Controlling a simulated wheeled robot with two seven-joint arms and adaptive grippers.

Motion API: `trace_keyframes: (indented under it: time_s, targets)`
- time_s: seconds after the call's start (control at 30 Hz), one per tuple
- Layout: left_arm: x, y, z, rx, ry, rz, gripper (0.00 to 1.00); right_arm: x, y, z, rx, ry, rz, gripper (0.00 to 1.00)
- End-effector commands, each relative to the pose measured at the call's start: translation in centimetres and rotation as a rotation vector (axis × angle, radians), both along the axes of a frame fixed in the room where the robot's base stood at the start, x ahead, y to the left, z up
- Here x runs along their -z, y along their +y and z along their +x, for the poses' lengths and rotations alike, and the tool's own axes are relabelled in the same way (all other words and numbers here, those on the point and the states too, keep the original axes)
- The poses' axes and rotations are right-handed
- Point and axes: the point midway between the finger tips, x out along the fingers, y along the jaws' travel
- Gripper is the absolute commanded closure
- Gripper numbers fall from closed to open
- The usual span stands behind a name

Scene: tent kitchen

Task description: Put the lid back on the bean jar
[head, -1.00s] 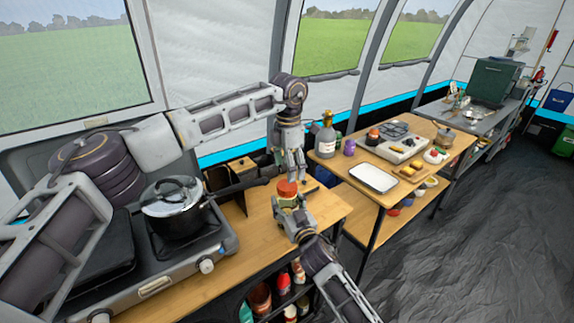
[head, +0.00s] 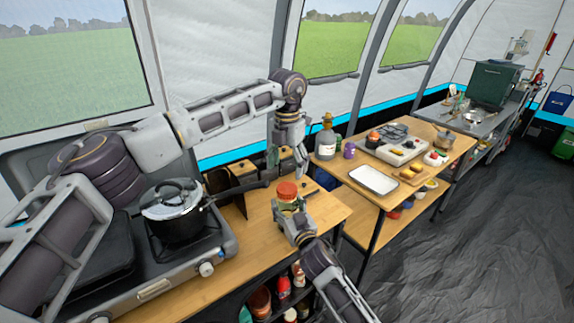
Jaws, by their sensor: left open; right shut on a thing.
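The bean jar (head: 287,205) is a small glass jar standing near the front of the wooden counter, right of the stove. Its orange-red lid (head: 287,189) sits on top of the jar's mouth; whether it is fully seated is too small to tell. My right gripper (head: 291,212) comes from below and is shut on the jar's body, hiding part of it. My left gripper (head: 287,165) points down above and just behind the lid. Its fingers are spread, with nothing visible between them, and it appears clear of the lid.
A lidded pot (head: 175,210) stands on the stove at left, its handle reaching toward the jar. A second table at right holds a white tray (head: 373,180) and a bottle (head: 325,140). Bottles fill the shelf below.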

Motion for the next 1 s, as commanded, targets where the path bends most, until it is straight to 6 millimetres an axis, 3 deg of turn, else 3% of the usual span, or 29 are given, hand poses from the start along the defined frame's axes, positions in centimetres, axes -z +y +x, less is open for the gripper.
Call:
trace_keyframes:
  time_s: [0.57,1.0]
  targets:
    - [0.6,0.0,0.0,-0.004,0.001,0.001,0.27,0.0,0.0,0.0,0.000,0.000,0.000,1.00]
    - [5.0,0.0,0.0,-0.004,0.001,0.000,0.27,0.0,0.0,0.0,0.000,0.000,0.000,1.00]
